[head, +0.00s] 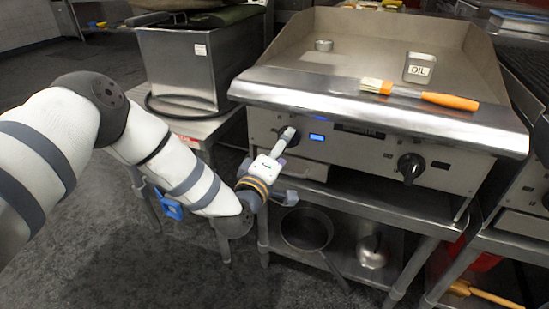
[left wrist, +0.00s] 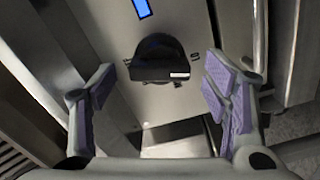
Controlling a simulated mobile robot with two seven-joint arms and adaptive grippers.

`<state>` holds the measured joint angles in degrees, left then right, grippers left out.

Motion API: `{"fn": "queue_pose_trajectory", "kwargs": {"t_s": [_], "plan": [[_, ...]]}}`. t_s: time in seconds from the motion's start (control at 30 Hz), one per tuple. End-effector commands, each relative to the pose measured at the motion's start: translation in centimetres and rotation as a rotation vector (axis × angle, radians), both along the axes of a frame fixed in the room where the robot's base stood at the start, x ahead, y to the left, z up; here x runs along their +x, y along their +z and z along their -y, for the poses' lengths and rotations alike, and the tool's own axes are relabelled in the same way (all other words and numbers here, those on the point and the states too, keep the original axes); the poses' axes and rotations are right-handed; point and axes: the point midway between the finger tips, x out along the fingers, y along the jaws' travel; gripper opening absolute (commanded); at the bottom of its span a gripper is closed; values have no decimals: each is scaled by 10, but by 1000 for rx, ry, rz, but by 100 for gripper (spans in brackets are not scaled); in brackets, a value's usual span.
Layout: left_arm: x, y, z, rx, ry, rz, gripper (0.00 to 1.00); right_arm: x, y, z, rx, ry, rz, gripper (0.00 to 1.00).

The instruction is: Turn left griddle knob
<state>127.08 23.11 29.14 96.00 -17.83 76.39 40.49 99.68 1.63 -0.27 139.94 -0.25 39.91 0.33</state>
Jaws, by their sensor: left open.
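The griddle (head: 400,150) stands ahead of me with a steel front panel. Its left knob, a black dial (left wrist: 160,58) with a small white mark at its lower right, shows in the left wrist view below a lit blue display. In the head view my left gripper covers this knob. My left gripper (head: 280,153) is open in front of the panel. In the left wrist view its purple-padded fingers (left wrist: 160,80) are on either side of the knob, with gaps and no visible contact. The right knob (head: 411,167) is in plain view. My right gripper is not in view.
An oil tin (head: 419,68), an orange-handled brush (head: 420,94) and a small metal cup (head: 323,45) are on the griddle top. A pan (head: 306,230) sits on the shelf below. A steel container (head: 185,65) stands at the left.

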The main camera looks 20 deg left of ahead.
Motion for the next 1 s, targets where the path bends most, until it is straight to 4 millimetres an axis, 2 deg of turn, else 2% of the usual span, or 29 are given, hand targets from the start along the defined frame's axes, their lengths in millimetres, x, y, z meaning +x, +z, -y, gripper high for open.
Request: {"fn": "queue_pose_trajectory", "kwargs": {"t_s": [0.1, 0.3, 0.43, 0.87, 0.97, 1.0], "plan": [[-34, -1, -2, -3, 0, -4, 70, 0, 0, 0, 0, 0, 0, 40], [-74, -1, -3, -2, 0, -3, 70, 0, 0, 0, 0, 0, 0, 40], [-83, 0, -3, -1, -1, -1, 70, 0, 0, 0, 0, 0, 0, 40], [-84, -2, -2, 3, -3, -9, 70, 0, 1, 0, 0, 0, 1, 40], [-103, -26, 12, 65, -56, -121, 70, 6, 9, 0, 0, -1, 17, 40], [-121, -44, 21, 116, -101, -209, 70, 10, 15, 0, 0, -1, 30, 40]]}}
